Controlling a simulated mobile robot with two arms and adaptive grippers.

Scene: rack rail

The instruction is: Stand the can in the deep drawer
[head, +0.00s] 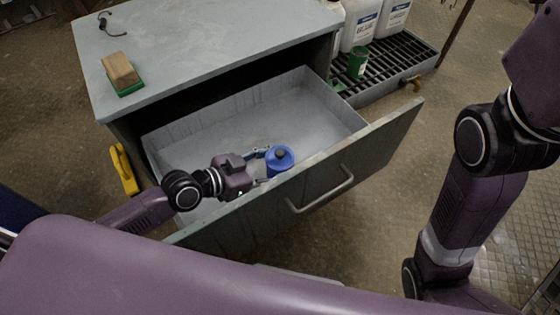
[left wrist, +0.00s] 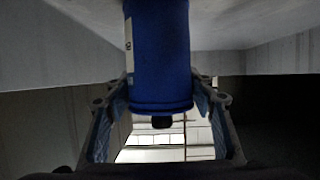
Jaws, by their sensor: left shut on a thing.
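The blue can (head: 279,161) with a dark cap stands upright inside the open deep drawer (head: 382,150), close to its front panel. My left gripper (head: 263,166) reaches in from the left and is shut on the can. In the left wrist view, which looks upside down, the can (left wrist: 160,55) sits between the two fingers (left wrist: 160,98), cap towards the bottom of the picture. The can's lower end is cut off there, so I cannot tell whether it touches the drawer floor. My right arm shows at the right, but its gripper is out of view.
The grey cabinet top (head: 205,45) holds a wooden block on a green base (head: 121,72) and a small dark hook (head: 107,22). A green can (head: 358,62) and white jugs (head: 362,25) stand on a grated tray (head: 405,58) behind. A yellow object (head: 124,168) lies left of the cabinet. The rest of the drawer is empty.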

